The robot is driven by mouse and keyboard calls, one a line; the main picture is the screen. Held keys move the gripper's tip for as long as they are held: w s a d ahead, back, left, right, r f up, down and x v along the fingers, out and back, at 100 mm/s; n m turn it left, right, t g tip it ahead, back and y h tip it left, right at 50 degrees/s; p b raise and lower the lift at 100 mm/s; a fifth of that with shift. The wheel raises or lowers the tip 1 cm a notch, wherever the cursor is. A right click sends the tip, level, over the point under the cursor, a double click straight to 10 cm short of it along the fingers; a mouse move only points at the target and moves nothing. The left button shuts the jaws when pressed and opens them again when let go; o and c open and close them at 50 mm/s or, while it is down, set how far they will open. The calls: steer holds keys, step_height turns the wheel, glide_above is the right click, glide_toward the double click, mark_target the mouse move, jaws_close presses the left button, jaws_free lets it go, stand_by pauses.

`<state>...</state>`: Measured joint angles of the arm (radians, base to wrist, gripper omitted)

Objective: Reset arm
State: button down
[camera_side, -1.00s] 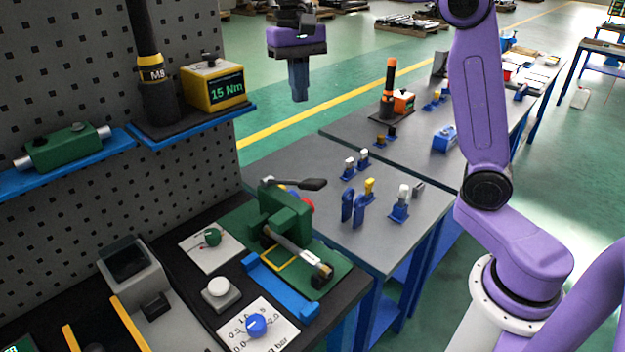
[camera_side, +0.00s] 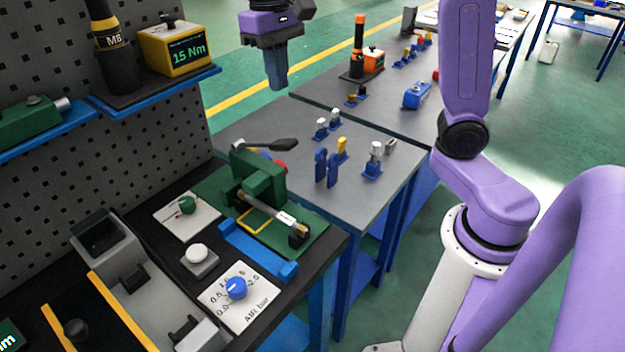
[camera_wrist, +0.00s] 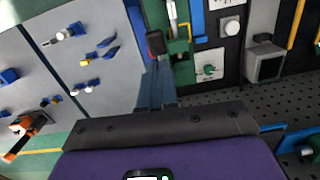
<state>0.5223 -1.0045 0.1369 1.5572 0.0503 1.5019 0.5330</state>
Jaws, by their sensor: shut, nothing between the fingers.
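My gripper (camera_side: 277,86) hangs high in the upper middle of the side view, with its blue fingers pointing down and closed together. Nothing is between them. It is in the air above the far part of the grey table, apart from every object. In the wrist view the closed fingers (camera_wrist: 157,88) also show, with the grey table to their left and the green fixture above. The purple arm on the right is mine.
A pegboard with a yellow 15 Nm box (camera_side: 174,48) on a blue shelf stands at left. Below are a green clamp fixture (camera_side: 262,190), a white button (camera_side: 197,253) and a blue dial (camera_side: 236,288). Small blue stands (camera_side: 373,168) and an orange-black tool (camera_side: 358,45) stand on the tables.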

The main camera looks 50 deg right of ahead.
steer(key=s+d+f+n, duration=0.1)
steer(key=s+f+n, duration=0.3)
steer(key=s, duration=0.4)
steer(key=s+d+f+n, duration=0.1)
steer(key=s+f+n, duration=0.3)
steer(key=s, duration=0.3)
steer(key=s+d+f+n+t, duration=0.1)
steer(key=s+d+f+n, duration=0.1)
steer(key=s+f+n, duration=0.3)
steer(key=s, duration=0.3)
steer(key=shift+s, duration=0.3)
steer(key=w+a+r+n+g, duration=0.15)
steer(key=w+r, duration=0.25)
steer(key=w, duration=0.4)
steer(key=w+a+r+n+g, duration=0.1)
steer(key=w+a+r, duration=0.25)
steer(key=w, duration=0.35)
steer(key=w+a+r+n+g, duration=0.15)
steer(key=w+r, duration=0.25)
steer(key=w, duration=0.4)
steer(key=w+d+r+n+g, duration=0.1)
steer(key=w+d+r, duration=0.1)
steer(key=w, duration=0.5)
steer(key=shift+w+d+r+n, duration=0.3)
steer(key=shift+d+r, duration=0.05)
steer(key=shift+d, duration=0.2)
steer(key=shift+f, duration=0.1)
